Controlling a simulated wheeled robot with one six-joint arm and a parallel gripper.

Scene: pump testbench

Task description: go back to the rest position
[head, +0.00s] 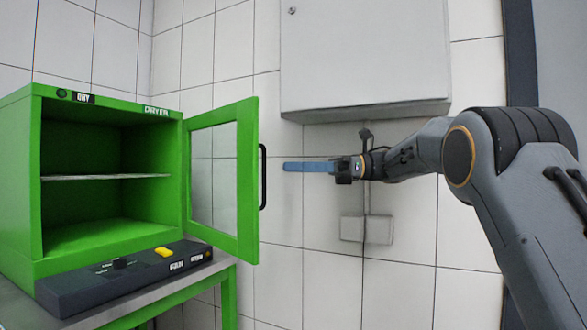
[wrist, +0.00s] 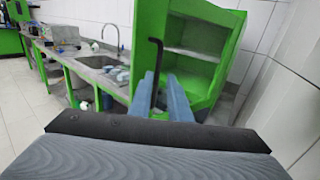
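My gripper (head: 308,167) is at the end of my outstretched arm, with its blue fingers pointing left toward the green dryer (head: 33,190). In the wrist view my gripper (wrist: 160,85) shows two blue fingers with a gap between them and nothing clearly held. The dryer's door (head: 248,180) stands open, and its black handle (head: 262,177) is just left of the fingertips in the head view, apart from them in the picture. In the wrist view the handle (wrist: 155,55) appears beyond the fingers, its lower part lined up with the gap.
A grey wall cabinet (head: 365,55) hangs above my gripper. A small wall box (head: 366,229) with a cable is below it. A dark panel (head: 120,280) with a yellow switch sits before the dryer. The wrist view shows a sink (wrist: 100,62) and open floor at left.

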